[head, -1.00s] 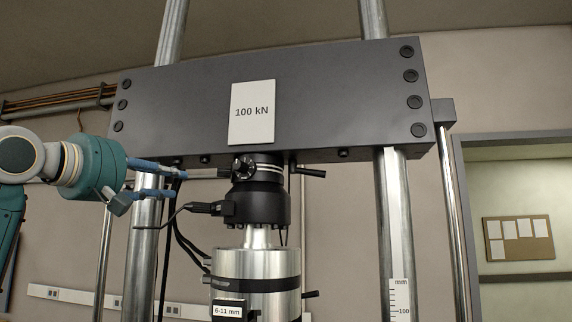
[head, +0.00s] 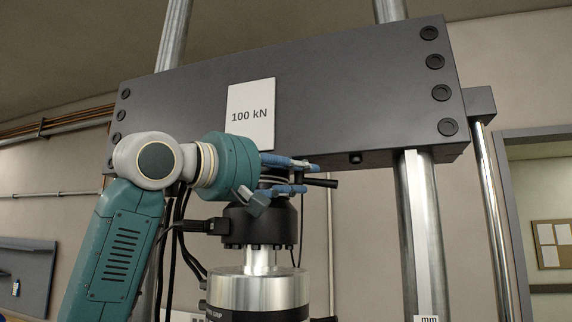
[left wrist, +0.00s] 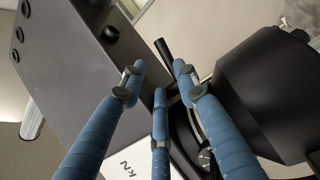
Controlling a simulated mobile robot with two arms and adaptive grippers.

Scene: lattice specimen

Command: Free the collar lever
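The collar lever is a short black rod (head: 322,183) sticking out to the right of the black collar under the crosshead. It also shows in the left wrist view as a black bar (left wrist: 163,48) just beyond the fingertips. My left gripper (head: 310,178) has blue fingers and reaches across the front of the collar, with its tips near the lever. In the left wrist view its three fingers (left wrist: 160,72) stand apart, with nothing clearly clamped. Whether a finger touches the lever cannot be told. The collar is partly hidden by the gripper. My right gripper is not in view.
The dark crosshead (head: 350,90) with a "100 kN" plate (head: 250,112) is close above the fingers. A black load cell (head: 259,224) with a cable plug is just below. A steel column (head: 424,230) stands to the right, with free room between it and the lever.

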